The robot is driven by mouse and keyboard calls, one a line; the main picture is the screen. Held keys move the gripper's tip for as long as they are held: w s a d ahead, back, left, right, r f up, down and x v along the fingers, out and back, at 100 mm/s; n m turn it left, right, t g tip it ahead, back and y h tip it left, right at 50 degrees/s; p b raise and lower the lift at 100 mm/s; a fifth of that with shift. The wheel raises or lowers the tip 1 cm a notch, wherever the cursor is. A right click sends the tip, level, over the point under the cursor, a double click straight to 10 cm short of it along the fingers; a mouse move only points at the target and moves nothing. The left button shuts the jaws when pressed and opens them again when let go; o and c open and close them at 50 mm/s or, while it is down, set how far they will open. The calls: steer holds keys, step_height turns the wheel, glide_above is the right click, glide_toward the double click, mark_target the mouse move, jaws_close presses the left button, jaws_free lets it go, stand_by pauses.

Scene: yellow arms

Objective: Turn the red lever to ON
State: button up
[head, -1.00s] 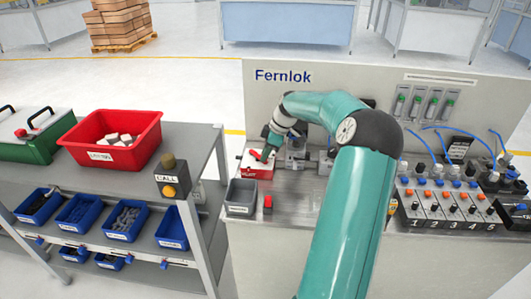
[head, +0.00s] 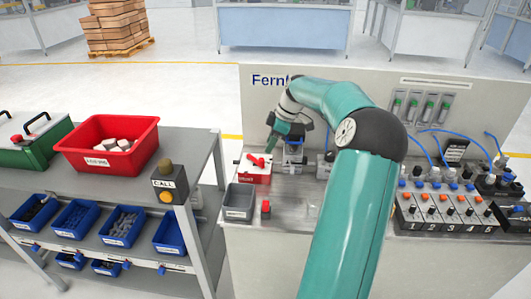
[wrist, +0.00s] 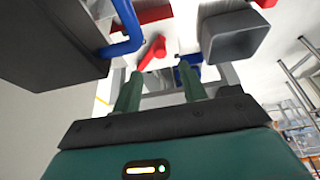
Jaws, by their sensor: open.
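The red lever (head: 257,160) sits on the white top of a red-fronted box (head: 257,178) at the left end of the Fernlok bench. Its ON and OFF marks are too small to read. My gripper (head: 271,147) is just above and slightly right of the lever in the head view, apart from it as far as I can tell. In the wrist view my gripper (wrist: 160,76) has its two green fingers spread with nothing between them. The red lever (wrist: 152,52) shows beyond the fingertips there, nearer the left finger.
A grey bin (head: 239,201) and a red button (head: 265,209) stand in front of the box. A grey device (head: 293,155) stands close on its right. A blue bent pipe (wrist: 124,32) is near the left finger in the wrist view. The CALL box (head: 167,184) is on the left shelf.

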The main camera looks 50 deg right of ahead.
steer(key=v, duration=0.6)
steer(key=shift+r, duration=0.35)
steer(key=shift+s+d, duration=0.1)
steer(key=shift+s, duration=0.05)
